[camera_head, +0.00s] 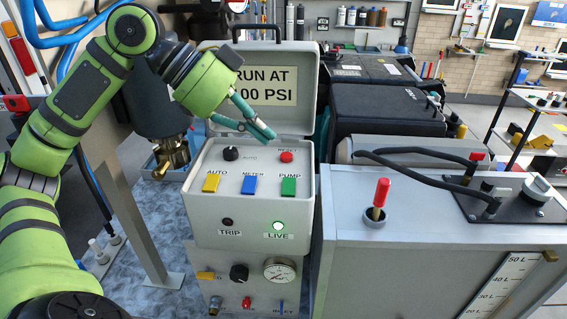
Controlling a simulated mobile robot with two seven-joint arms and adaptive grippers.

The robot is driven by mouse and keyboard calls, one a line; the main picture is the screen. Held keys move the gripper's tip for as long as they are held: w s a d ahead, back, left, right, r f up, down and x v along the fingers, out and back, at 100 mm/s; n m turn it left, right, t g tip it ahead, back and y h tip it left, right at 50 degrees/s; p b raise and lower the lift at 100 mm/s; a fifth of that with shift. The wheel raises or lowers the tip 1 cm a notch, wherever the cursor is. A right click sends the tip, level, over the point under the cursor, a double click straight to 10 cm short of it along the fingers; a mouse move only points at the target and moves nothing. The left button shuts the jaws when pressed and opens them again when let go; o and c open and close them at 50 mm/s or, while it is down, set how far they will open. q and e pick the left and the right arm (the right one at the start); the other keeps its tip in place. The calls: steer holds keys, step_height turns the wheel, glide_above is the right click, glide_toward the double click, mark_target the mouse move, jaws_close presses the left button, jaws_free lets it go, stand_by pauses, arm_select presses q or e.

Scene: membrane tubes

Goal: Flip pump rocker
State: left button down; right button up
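The pump rocker is a green switch (288,187) under the label PUMP, at the right of a row on the sloped top of a grey control box (215,215). A blue METER rocker (249,185) and a yellow AUTO rocker (211,183) sit to its left. My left gripper (266,133) reaches in from the left over the back of the panel, above and behind the rockers. Its teal fingers meet at the tips, with nothing seen between them, and appear apart from the green rocker. My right gripper is not in view.
A black knob (231,153) and a red RESET button (286,156) lie behind the rockers. The LIVE lamp (278,225) glows green; the TRIP lamp (227,222) is dark. The raised lid (303,83) stands behind. A grey tank (420,245) with a red-handled lever (381,193) stands right.

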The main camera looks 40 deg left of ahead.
mark_target(283, 181)
arm_select(q)
steer(key=p+x, duration=0.1)
steer(key=x, duration=0.2)
steer(key=shift+w+d+f, duration=0.15)
steer(key=shift+d, duration=0.2)
steer(key=shift+w+d+f, duration=0.15)
steer(key=shift+w+f, duration=0.05)
steer(key=shift+f, duration=0.35)
steer(key=shift+w+d+f, duration=0.15)
steer(key=shift+w+f, duration=0.1)
steer(key=shift+f, duration=0.95)
steer(key=shift+a+f, duration=0.15)
steer(key=shift+f, duration=0.5)
steer(key=shift+w+f, duration=0.1)
steer(key=shift+f, duration=0.05)
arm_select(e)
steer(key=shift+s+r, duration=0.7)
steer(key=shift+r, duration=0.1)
